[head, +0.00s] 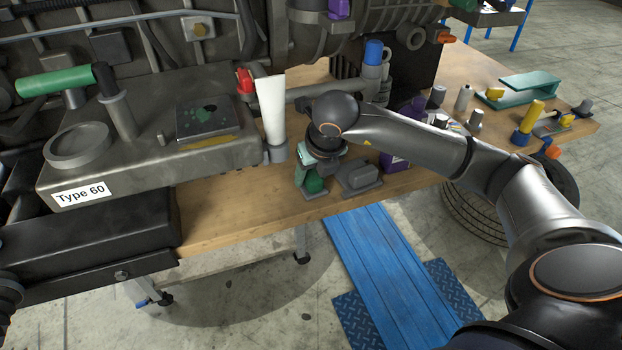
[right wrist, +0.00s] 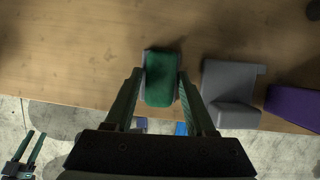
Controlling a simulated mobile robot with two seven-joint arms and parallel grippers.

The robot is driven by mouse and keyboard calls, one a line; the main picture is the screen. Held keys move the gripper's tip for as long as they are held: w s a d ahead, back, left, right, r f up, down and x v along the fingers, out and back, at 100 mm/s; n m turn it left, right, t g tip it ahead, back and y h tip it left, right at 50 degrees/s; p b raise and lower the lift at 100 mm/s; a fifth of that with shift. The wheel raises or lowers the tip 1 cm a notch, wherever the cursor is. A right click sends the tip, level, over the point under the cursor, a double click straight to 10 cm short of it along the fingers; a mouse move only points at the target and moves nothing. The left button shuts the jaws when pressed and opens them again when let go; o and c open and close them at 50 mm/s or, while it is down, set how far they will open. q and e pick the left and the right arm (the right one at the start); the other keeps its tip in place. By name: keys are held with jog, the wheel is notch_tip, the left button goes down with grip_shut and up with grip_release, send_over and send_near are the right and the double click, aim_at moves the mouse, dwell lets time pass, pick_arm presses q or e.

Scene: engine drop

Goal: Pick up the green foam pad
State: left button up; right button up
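The green foam pad (right wrist: 161,80) lies near the front edge of the wooden workbench. It also shows in the head view (head: 314,184), partly hidden under my right gripper (head: 314,166). In the right wrist view my right gripper (right wrist: 160,73) is open, with one finger on each side of the pad. I cannot tell whether either finger touches it. My left gripper (right wrist: 30,134) appears small at the lower left of the right wrist view, its fingers apart and empty. It is not seen in the head view.
A grey block (head: 359,177) sits just right of the pad, with a purple container (head: 397,160) beyond it. A white tube (head: 271,108) stands to the left, beside the large engine assembly (head: 140,125). The workbench (head: 235,208) front edge is close.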

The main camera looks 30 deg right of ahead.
grip_shut()
jog(key=shift+r, duration=0.1)
dwell(0.3)
jog(key=shift+r, duration=0.5)
jog(key=s+a+r, duration=0.2)
jog(key=s+r, duration=0.4)
jog(key=s+a+r, duration=0.2)
jog(key=s+r, duration=0.4)
jog(key=s, duration=0.1)
jog(key=shift+a, duration=0.4)
jog(key=shift+s+f, duration=0.1)
